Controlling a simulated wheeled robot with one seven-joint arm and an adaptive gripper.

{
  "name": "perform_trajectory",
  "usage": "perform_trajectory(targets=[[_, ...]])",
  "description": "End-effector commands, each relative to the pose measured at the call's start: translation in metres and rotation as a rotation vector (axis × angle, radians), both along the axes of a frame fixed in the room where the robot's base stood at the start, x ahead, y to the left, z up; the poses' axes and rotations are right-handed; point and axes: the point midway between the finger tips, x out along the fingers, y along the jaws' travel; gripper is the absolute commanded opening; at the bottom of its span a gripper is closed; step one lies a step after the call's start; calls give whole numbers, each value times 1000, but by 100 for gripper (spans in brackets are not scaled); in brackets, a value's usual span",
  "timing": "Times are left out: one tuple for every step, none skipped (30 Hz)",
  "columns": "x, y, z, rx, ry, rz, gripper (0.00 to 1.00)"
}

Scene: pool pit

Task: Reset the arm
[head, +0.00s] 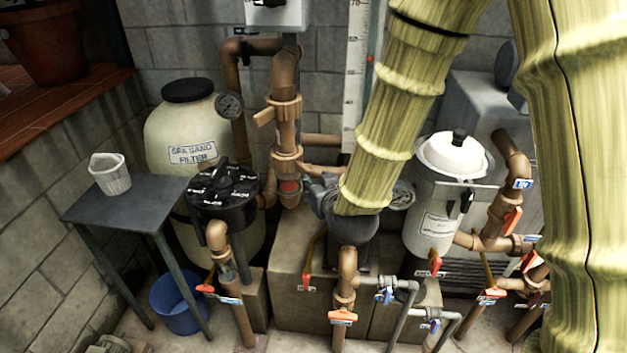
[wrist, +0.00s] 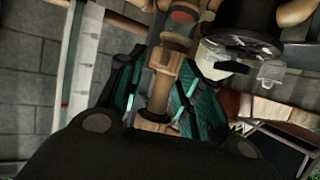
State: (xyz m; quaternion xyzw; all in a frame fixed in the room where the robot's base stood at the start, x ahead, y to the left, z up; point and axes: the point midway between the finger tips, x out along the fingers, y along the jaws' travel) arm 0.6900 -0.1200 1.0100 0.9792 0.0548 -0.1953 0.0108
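My gripper (wrist: 160,88) shows in the wrist view with its two dark fingers and teal pads spread apart. A brown pipe (wrist: 162,75) shows in the gap between them. I cannot tell whether the pipe lies between the fingers or beyond them. I see nothing gripped. In the head view, large yellow-green, bamboo-like segments cross the right half, and I cannot make out my gripper there.
In the head view, a sand filter (head: 185,133) with a black valve (head: 222,190) stands left of centre. A small table (head: 125,205) bears a white basket (head: 110,174). A blue bucket (head: 178,303) sits below. Pipes and a white-lidded canister (head: 432,215) crowd the right.

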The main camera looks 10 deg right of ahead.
Motion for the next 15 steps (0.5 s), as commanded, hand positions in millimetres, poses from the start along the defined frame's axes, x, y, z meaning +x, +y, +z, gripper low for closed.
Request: perform_trajectory(targets=[[-4, 0, 2, 0, 0, 0, 35], [-6, -1, 3, 0, 0, 0, 35], [-8, -1, 4, 0, 0, 0, 35], [-9, -1, 4, 0, 0, 0, 35], [-10, -1, 4, 0, 0, 0, 35], [-11, -1, 4, 0, 0, 0, 35], [-12, -1, 5, 0, 0, 0, 35], [-12, -1, 5, 0, 0, 0, 35], [-12, -1, 5, 0, 0, 0, 35], [-12, -1, 5, 0, 0, 0, 35], [-12, -1, 5, 0, 0, 0, 35], [-12, -1, 5, 0, 0, 0, 35], [-12, -1, 5, 0, 0, 0, 35], [-12, -1, 5, 0, 0, 0, 35], [-12, -1, 5, 0, 0, 0, 35]])
